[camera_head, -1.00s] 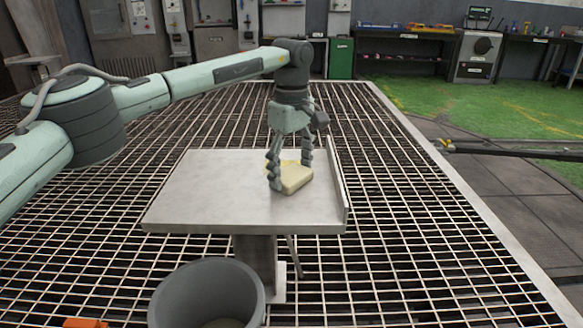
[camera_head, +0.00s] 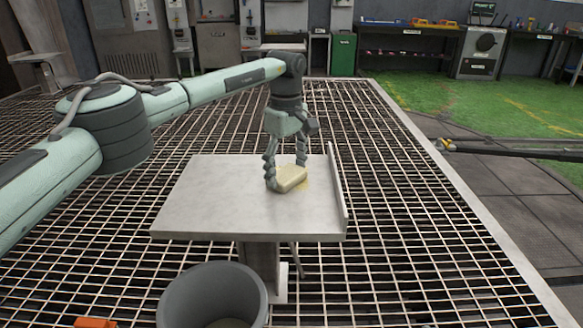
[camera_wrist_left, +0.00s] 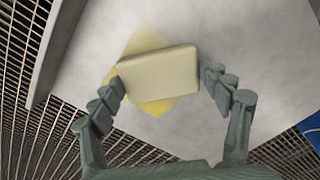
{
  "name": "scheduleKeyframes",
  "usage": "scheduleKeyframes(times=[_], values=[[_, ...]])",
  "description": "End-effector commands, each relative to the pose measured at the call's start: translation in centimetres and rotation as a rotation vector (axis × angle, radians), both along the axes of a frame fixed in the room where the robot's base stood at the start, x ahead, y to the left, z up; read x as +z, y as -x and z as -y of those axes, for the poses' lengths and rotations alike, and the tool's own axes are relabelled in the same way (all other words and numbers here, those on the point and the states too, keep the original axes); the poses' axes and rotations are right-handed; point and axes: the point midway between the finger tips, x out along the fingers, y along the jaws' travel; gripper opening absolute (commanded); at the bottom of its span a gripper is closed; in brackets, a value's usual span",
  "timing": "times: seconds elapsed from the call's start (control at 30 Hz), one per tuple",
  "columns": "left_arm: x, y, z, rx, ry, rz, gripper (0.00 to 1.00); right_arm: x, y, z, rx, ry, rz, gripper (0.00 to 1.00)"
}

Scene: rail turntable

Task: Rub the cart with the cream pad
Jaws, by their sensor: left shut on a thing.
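The cart (camera_head: 215,200) is a flat grey metal top with a raised lip along its right side, standing on a post. My left gripper (camera_head: 285,178) is above its right half, shut on the cream pad (camera_head: 291,179), a pale block with rounded edges. The pad is at the cart's top and looks in contact with it. A yellow stain (camera_head: 304,186) shows on the cart beside the pad. In the left wrist view, the pad (camera_wrist_left: 159,73) sits between the fingers, and the stain (camera_wrist_left: 155,106) shows on both sides of it; its middle is hidden. My right gripper is not in view.
A grey bucket (camera_head: 212,296) stands in front of the cart. An orange object (camera_head: 95,323) shows at the bottom edge. Metal grating (camera_head: 420,255) surrounds the cart. Cabinets and workbenches stand far back. The left part of the cart top is clear.

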Motion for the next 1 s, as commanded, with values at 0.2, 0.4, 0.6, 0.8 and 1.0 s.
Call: scheduleKeyframes(times=[0.2,0.4,0.6,0.8,1.0], values=[[-0.2,1.8,-0.1,-0.004,-0.001,-0.003,0.54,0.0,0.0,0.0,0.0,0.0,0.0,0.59],[-0.4,3.3,0.0,-0.001,-0.001,-0.004,0.54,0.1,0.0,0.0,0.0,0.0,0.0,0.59],[-0.5,3.9,0.0,-0.002,-0.001,-0.007,0.54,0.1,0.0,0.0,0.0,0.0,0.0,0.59],[-0.5,5.7,-0.1,-0.003,-0.003,-0.008,0.54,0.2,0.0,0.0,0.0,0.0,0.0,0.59],[-0.4,7.0,-0.1,-0.001,-0.003,-0.008,0.54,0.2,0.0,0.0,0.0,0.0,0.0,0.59]])
